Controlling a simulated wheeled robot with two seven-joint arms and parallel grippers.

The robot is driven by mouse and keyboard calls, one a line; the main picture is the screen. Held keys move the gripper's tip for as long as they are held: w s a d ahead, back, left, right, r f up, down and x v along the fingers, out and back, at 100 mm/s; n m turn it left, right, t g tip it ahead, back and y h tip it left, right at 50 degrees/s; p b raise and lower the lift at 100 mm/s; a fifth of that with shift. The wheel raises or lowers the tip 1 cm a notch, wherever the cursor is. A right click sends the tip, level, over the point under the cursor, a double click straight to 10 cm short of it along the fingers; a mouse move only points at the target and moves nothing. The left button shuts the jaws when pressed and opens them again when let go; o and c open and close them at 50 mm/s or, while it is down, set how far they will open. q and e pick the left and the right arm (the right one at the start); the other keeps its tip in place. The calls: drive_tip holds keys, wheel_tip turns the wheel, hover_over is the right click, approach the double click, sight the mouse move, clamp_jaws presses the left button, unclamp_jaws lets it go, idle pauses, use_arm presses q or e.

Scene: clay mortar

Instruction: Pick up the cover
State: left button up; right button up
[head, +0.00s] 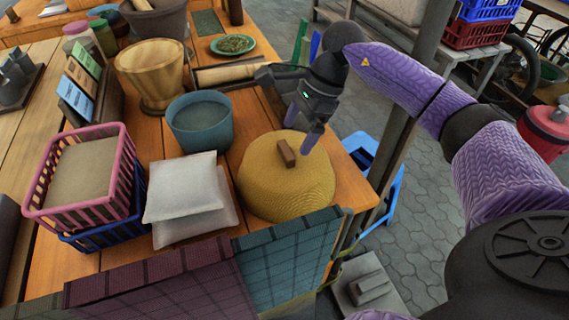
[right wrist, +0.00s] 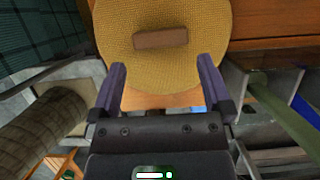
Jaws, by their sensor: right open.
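The cover (head: 262,187) is a round, yellow woven dome with a brown block handle (head: 286,152) on top. It sits on the orange wooden table near the right edge. My right gripper (head: 302,128) is open and empty, above the cover's far side and close to the handle. In the right wrist view, the cover (right wrist: 190,65) lies ahead of the open right gripper (right wrist: 162,84), and the handle (right wrist: 160,38) shows just beyond the fingertips, roughly centred between them. What lies under the cover is hidden. My left gripper is not in view.
A blue-grey bowl (head: 200,134) and grey-white pillow-like bags (head: 184,188) stand left of the cover. A pink basket (head: 122,140) is farther left. A wooden mortar (head: 152,84) and a green plate (head: 248,52) are behind. Dark cloths (head: 285,262) hang at the table's front edge.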

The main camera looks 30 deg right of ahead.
sight(288, 149)
drive_tip(key=b+x, duration=0.1)
drive_tip(key=x, duration=0.3)
drive_tip(key=shift+w+a, duration=0.15)
drive_tip(key=shift+a, duration=0.05)
drive_tip(key=shift+r, duration=0.15)
clamp_jaws()
